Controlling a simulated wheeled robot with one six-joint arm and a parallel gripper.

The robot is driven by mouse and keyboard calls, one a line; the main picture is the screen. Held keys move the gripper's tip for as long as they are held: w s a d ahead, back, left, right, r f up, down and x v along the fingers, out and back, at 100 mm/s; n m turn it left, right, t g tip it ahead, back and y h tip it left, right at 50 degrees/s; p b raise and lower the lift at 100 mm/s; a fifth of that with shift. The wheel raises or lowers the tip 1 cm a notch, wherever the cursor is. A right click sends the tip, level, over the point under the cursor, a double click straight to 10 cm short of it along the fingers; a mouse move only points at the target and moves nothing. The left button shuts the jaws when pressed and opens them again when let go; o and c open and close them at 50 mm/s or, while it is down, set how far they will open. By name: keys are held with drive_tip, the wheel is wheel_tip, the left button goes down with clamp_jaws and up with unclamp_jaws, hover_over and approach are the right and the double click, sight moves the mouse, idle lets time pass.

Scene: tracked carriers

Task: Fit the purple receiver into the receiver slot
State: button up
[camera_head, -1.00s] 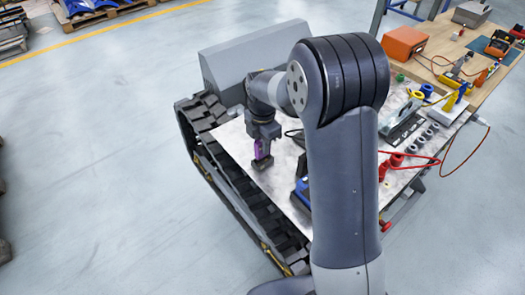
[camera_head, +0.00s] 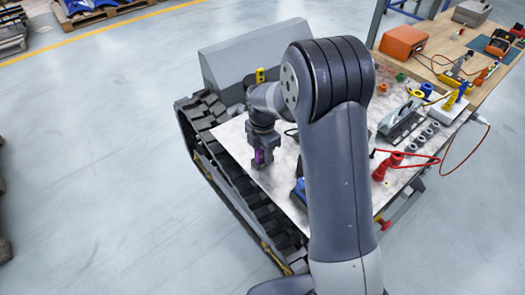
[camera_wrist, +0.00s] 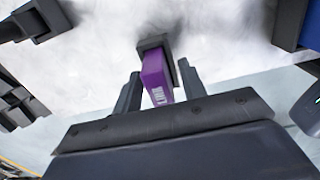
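The purple receiver (camera_wrist: 156,78) stands on end between my gripper's two fingers in the wrist view. Its far end meets a dark square block (camera_wrist: 154,41) on the pale top; how deep it sits there I cannot tell. My gripper (camera_wrist: 162,90) is open around the receiver, with narrow gaps showing on both sides. In the head view my gripper (camera_head: 262,158) points down near the left edge of the pale work surface, with a patch of purple (camera_head: 260,157) showing between its fingers. Which part is the receiver slot I cannot tell.
A black track (camera_head: 232,187) runs along the left edge of the pale top (camera_head: 228,134). A grey sloped housing (camera_head: 240,58) stands behind. A blue item (camera_head: 299,194) lies right of my gripper, partly behind my arm. Red connectors (camera_head: 388,165) and a cable lie farther right.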

wheel_tip(320, 180, up, 12)
drive_tip(key=shift+r, duration=0.2)
idle(0.4)
drive_tip(key=shift+f, duration=0.1)
wheel_tip(320, 180, down, 12)
drive_tip(key=shift+f, duration=0.1)
drive_tip(key=shift+r, duration=2)
